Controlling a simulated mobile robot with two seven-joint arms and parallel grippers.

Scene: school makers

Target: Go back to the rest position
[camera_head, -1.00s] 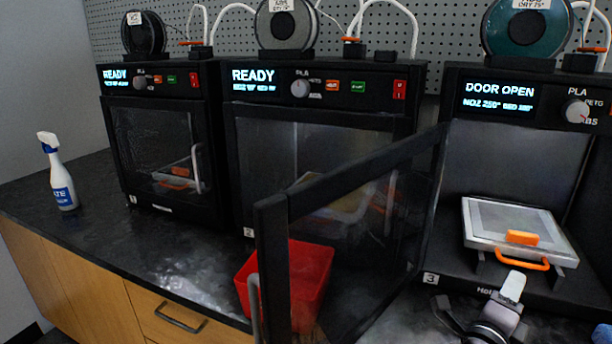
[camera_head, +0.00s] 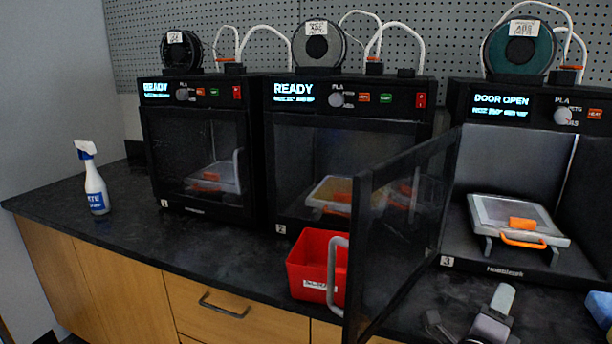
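My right gripper (camera_head: 468,318) shows at the bottom edge on the right, in front of printer 3 and over the dark counter. It looks empty, with its two fingers spread apart. My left gripper is out of view. Printer 3 (camera_head: 461,264) has its display reading DOOR OPEN, and its glass door (camera_head: 362,260) swings out toward me, left of my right gripper. A build plate (camera_head: 515,216) with orange handles sits inside printer 3, behind and above my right gripper.
Printer 1 (camera_head: 150,150) and printer 2 (camera_head: 268,170) are shut and read READY. A red bin (camera_head: 305,262) stands at the counter's front, partly behind the open door. A spray bottle (camera_head: 95,190) stands far left. A blue object (camera_head: 600,308) lies at the right edge.

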